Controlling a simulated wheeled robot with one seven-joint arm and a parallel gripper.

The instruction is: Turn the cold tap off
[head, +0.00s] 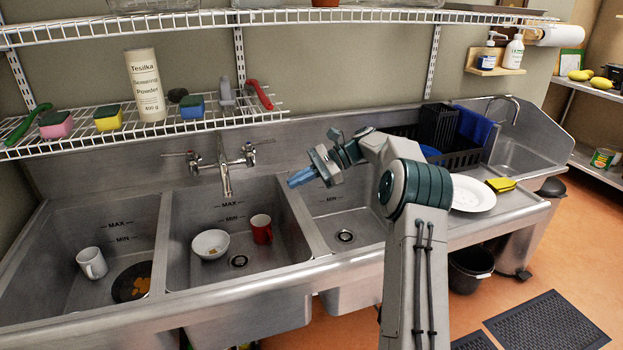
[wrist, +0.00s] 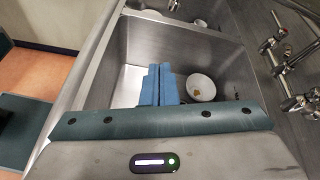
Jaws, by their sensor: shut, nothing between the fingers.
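The mixer tap (head: 224,172) stands at the back wall above the middle sink basin, its spout pointing down. It has a lever handle on the left (head: 178,155) and one on the right (head: 255,144). I cannot tell which is the cold one, and no water stream is clear to see. The tap also shows at the right of the wrist view (wrist: 290,62). My gripper (head: 293,181), with blue fingers, is shut and empty, above the basins and right of the tap, apart from it. Its fingers also show in the wrist view (wrist: 156,85).
The middle basin holds a white bowl (head: 210,245) and a red mug (head: 261,229). The left basin holds a white mug (head: 91,262) and a dark pan (head: 132,283). A wire shelf (head: 75,137) with sponges and scouring powder (head: 145,85) hangs above the tap.

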